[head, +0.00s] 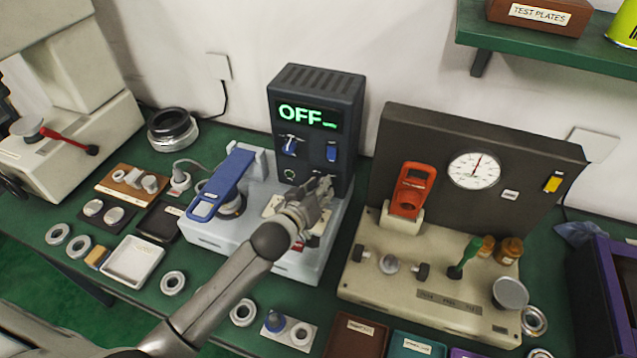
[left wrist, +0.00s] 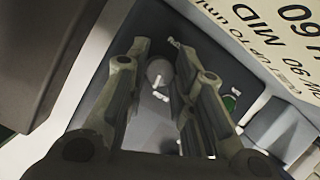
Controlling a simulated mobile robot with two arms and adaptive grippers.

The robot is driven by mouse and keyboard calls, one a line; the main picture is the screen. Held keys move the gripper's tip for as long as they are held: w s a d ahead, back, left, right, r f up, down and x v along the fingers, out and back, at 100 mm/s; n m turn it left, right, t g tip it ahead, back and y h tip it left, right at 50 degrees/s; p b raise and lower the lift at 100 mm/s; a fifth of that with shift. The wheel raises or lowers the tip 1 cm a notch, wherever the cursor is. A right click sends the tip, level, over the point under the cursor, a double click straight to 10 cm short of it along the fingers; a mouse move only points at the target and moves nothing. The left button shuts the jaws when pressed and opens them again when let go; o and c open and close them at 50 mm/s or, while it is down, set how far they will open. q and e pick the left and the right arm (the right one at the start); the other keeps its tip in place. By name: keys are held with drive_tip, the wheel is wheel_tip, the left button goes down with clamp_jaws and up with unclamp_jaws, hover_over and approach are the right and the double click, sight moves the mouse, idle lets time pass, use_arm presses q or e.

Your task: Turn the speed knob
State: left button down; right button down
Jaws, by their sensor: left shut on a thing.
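The dark control box (head: 315,85) stands upright at the back of the light grey machine, with a green display reading OFF (head: 300,113). My left gripper (head: 322,188) is at the lower right of its front panel, below the blue switch (head: 332,152). In the left wrist view, a round grey knob (left wrist: 158,72) with white marks by it sits between the two fingers of my left gripper (left wrist: 158,88). The gripper is shut on this knob. In the head view the fingers hide the knob, and I cannot read its setting. My right gripper is not in view.
A blue lever clamp (head: 222,185) stands left of my gripper on the same machine. A beige tester with a red clamp (head: 410,190) and a gauge (head: 474,170) stands to the right. Bearing rings (head: 172,283) and trays (head: 132,262) lie along the green bench's front.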

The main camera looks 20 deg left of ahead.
use_arm(q)
drive_tip(key=shift+d+r+m+y+p, duration=0.1)
drive_tip(key=shift+m+y+p, duration=0.25)
drive_tip(key=shift+m, duration=0.35)
drive_tip(key=shift+m+y, duration=0.65)
drive_tip(key=shift+m, duration=0.25)
drive_tip(key=shift+d+f+m+y+b, duration=0.1)
drive_tip(key=shift+f+m+y+b, duration=0.15)
drive_tip(key=shift+m+y, duration=0.5)
drive_tip(key=shift+r+m+t+y+b, duration=0.1)
drive_tip(key=shift+m+t+y+b, duration=0.45)
drive_tip(key=shift+m, duration=0.7)
drive_tip(key=shift+g, duration=0.25)
drive_tip(key=c, duration=1.2)
unclamp_jaws()
drive_tip(key=shift+c, duration=0.2)
drive_tip(key=shift+s, duration=0.1)
